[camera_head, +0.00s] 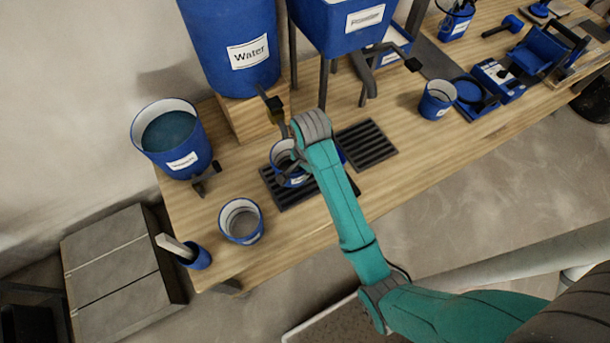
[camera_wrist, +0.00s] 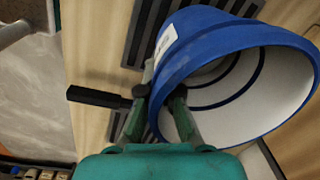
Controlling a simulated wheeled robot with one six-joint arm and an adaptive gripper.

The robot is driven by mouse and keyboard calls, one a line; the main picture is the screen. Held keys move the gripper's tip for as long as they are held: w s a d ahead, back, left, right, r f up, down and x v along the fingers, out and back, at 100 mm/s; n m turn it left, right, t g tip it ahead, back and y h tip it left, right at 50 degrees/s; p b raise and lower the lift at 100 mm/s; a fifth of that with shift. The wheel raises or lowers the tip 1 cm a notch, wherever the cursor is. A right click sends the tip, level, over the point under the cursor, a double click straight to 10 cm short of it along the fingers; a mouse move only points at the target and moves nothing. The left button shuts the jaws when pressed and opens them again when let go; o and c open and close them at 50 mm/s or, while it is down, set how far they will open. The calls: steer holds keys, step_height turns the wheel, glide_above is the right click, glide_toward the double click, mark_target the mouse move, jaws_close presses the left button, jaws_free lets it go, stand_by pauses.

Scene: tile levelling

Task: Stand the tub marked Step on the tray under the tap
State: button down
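A blue tub with a white inside (camera_head: 281,153) is at my gripper (camera_head: 291,158), over or on the black slatted tray (camera_head: 288,201) below the tap (camera_head: 273,106) of the Water tank. The tub's label is partly hidden and I cannot read it. In the wrist view, the tub (camera_wrist: 215,40) is large and close. My gripper (camera_wrist: 158,103) has one finger outside its wall and one at its inside, shut on the rim. I cannot tell whether the tub's base touches the tray. The slats (camera_wrist: 150,30) show behind it.
The Water tank (camera_head: 232,45) stands on a wooden block. A second slatted tray (camera_head: 367,144) lies to the right, below the Powder hopper (camera_head: 345,25). A grey-filled tub (camera_head: 241,221), a water-filled bucket (camera_head: 172,140) and a small tool cup (camera_head: 198,257) stand left. Another tub (camera_head: 437,100) stands right.

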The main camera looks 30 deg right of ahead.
steer(key=shift+f, duration=1.55)
steer(key=shift+f, duration=0.1)
steer(key=c, duration=1.3)
jaws_free()
